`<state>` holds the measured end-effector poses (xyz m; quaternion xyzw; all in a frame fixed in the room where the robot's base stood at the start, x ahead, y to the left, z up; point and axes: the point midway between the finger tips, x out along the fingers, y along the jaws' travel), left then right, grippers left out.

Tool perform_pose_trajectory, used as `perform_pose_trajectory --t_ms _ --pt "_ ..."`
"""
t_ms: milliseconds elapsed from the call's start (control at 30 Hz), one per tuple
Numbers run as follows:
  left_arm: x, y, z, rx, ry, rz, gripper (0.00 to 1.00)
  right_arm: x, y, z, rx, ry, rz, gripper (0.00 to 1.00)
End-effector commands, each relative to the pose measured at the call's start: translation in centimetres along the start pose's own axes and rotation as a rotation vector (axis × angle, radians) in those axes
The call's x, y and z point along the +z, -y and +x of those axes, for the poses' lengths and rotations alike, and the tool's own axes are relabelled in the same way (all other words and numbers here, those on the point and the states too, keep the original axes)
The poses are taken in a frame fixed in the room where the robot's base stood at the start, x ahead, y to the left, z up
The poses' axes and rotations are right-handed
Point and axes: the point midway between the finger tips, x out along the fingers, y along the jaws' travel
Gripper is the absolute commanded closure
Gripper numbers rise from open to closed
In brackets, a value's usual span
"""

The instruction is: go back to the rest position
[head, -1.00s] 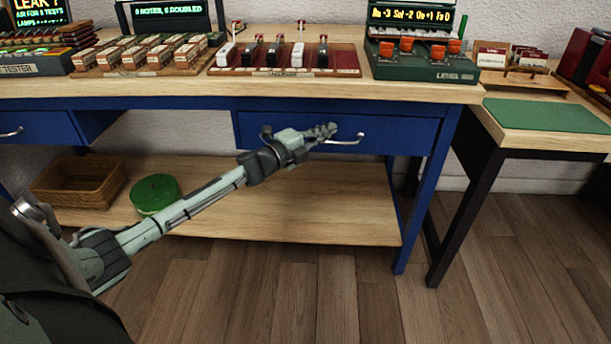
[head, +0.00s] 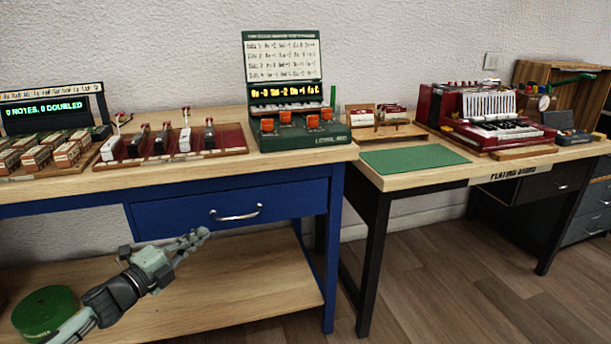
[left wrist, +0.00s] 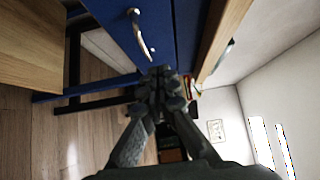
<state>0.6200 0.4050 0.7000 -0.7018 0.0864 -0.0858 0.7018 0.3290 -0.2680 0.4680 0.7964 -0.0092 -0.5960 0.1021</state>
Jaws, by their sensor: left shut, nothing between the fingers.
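My left gripper (head: 203,234) is in the lower left of the head view, its arm coming in from the bottom left. Its fingers are shut with nothing between them. It is in front of the blue workbench, below the silver handle (head: 236,213) of the closed blue drawer (head: 290,205) in the picture. In the left wrist view the gripper (left wrist: 165,80) points away from the camera, with the drawer handle (left wrist: 140,32) above and left of its tips. My right gripper is in neither view.
The workbench (head: 215,172) holds a red board with levers (head: 225,140) and a green box with orange keys (head: 300,140). A green tin (head: 45,310) stands on the lower shelf. The second table (head: 420,179) holds a green mat (head: 412,158) and a red machine (head: 450,110). Floor at right is clear.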

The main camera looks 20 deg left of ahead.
Motion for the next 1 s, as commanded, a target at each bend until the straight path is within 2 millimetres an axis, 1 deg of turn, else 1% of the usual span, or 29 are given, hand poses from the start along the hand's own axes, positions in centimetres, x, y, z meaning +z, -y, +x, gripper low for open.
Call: perform_pose_trajectory --t_ms 67,133,167,267,300,367,400,467,500,567,600,700,800,900,1000 --pt "-0.1 -0.5 -0.1 0.008 0.017 -0.022 1.00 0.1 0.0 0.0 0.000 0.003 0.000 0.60" --pt "-0.3 -1.8 -0.4 0.031 0.066 -0.086 1.00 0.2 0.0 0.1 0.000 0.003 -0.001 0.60" --pt "-0.4 -2.8 -0.7 0.049 0.101 -0.131 1.00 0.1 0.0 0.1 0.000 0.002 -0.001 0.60" --pt "-1.3 -7.5 -2.6 0.139 0.271 -0.342 1.00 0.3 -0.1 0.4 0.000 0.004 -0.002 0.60" --pt "-2.0 -9.9 -3.9 0.190 0.356 -0.448 1.00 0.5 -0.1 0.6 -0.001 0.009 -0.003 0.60" --pt "-3.4 -13.5 -6.3 0.272 0.487 -0.601 1.00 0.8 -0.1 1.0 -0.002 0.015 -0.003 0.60" --pt "-4.6 -15.8 -8.1 0.329 0.570 -0.695 1.00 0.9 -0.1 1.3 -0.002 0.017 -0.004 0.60" --pt "-6.7 -18.7 -10.8 0.414 0.686 -0.822 1.00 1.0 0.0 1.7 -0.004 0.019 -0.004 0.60" --pt "-8.3 -20.4 -12.7 0.470 0.758 -0.899 1.00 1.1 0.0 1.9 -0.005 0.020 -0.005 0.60" --pt "-10.8 -22.5 -15.5 0.552 0.859 -0.999 1.00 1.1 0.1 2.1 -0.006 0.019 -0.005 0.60" --pt "-12.4 -23.5 -17.2 0.603 0.919 -1.055 1.00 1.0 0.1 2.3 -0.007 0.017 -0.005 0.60" --pt "-16.1 -25.2 -20.9 0.715 1.043 -1.165 1.00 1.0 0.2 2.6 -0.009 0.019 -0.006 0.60" --pt "-18.6 -26.0 -23.4 0.794 1.125 -1.229 1.00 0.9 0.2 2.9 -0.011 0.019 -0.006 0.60" --pt "-20.0 -26.3 -24.7 0.836 1.168 -1.258 1.00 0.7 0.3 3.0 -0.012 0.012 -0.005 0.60" --pt "-20.2 -26.4 -24.9 0.843 1.176 -1.263 1.00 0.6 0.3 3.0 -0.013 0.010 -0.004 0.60"
